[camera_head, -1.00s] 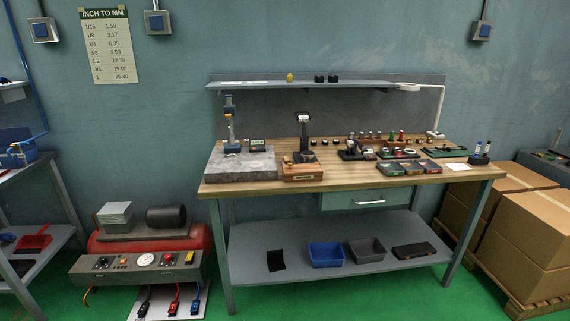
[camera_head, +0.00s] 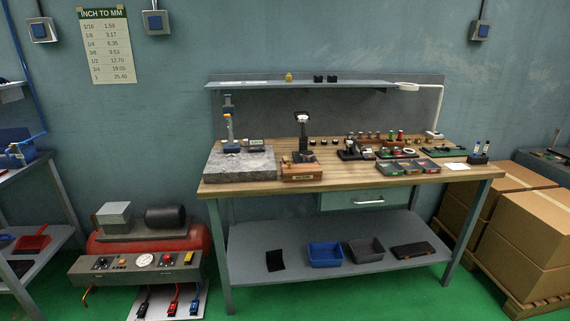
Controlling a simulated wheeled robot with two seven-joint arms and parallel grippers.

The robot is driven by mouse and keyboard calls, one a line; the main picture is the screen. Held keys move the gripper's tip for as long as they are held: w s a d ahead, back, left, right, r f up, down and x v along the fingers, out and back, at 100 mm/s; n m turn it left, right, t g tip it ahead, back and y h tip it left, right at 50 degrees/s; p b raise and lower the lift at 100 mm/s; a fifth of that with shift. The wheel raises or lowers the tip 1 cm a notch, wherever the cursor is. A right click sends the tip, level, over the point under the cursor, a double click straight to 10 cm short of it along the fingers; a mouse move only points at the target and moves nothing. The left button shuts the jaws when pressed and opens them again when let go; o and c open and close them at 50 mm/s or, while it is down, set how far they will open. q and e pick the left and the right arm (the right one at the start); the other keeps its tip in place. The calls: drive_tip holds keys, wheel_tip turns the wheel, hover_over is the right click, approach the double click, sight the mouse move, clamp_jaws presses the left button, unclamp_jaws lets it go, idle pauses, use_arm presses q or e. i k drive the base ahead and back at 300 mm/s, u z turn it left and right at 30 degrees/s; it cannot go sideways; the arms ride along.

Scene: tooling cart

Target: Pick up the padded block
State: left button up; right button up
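I cannot single out a padded block with certainty; the small items on the workbench are too small to tell apart. The workbench (camera_head: 330,180) has a wooden top. On its left part lies a grey stone plate (camera_head: 240,166) with a height gauge (camera_head: 228,130) standing on it. Beside the plate is a wooden box (camera_head: 302,174) with a label, and a black stand (camera_head: 303,130) rises behind it. Neither of my grippers is in view.
A shelf (camera_head: 350,85) runs above the bench. The lower shelf holds a blue bin (camera_head: 325,256) and a grey bin (camera_head: 366,251). A red compressor (camera_head: 110,246) stands at left, cardboard boxes (camera_head: 530,225) on a pallet at right. Green floor shows in front.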

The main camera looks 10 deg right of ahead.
sight(285, 159)
drive_tip(key=z, duration=0.05)
drive_tip(key=i, duration=2)
drive_tip(key=u, duration=0.7)
